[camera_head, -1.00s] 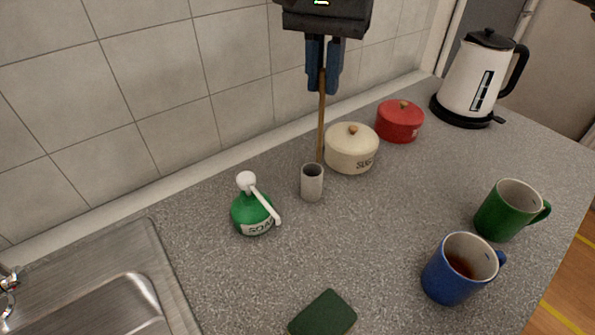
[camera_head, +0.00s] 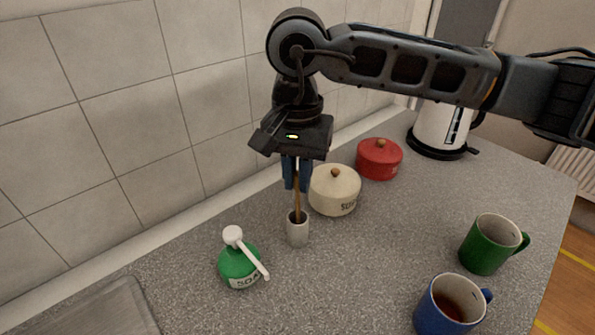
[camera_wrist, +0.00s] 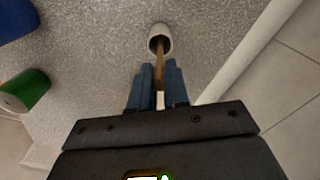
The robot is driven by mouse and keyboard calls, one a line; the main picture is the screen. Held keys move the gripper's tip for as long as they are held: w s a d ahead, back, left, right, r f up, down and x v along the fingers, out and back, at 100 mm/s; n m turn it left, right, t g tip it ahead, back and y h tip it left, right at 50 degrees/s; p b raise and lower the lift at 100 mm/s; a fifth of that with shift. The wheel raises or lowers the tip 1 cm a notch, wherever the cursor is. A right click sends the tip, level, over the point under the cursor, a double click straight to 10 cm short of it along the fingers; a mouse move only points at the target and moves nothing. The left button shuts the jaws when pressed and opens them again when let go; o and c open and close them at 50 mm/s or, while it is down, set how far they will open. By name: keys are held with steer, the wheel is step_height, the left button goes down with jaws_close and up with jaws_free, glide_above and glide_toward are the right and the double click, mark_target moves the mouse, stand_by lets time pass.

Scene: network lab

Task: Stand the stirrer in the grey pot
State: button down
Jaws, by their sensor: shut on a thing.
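The stirrer (camera_head: 297,200) is a thin brown wooden stick, close to upright with a slight tilt. My gripper (camera_head: 297,186) is shut on its upper part, above the grey pot (camera_head: 298,235). The pot is a small grey cup standing on the counter. The stirrer's lower end is inside the pot's mouth in the head view; whether it touches the bottom is hidden. In the wrist view the stirrer (camera_wrist: 160,68) runs from between my fingers (camera_wrist: 158,82) into the opening of the pot (camera_wrist: 160,32).
A green soap bottle (camera_head: 238,267) with a white pump stands left of the pot. A cream sugar pot (camera_head: 333,192) is close behind right, then a red lidded pot (camera_head: 378,160) and a kettle (camera_head: 438,130). Green (camera_head: 484,247) and blue (camera_head: 436,312) mugs stand at right. The tiled wall is behind.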

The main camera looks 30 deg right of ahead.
steer(key=shift+f+b, duration=0.3)
steer(key=shift+f, duration=0.05)
steer(key=c, duration=1.1)
jaws_free()
steer(key=shift+r, duration=0.15)
steer(key=shift+r+p, duration=0.2)
steer(key=shift+p, duration=0.2)
steer(key=shift+r+b, duration=0.35)
steer(key=shift+b, duration=0.05)
step_height(320, 180, up, 11)
steer(key=b, duration=0.2)
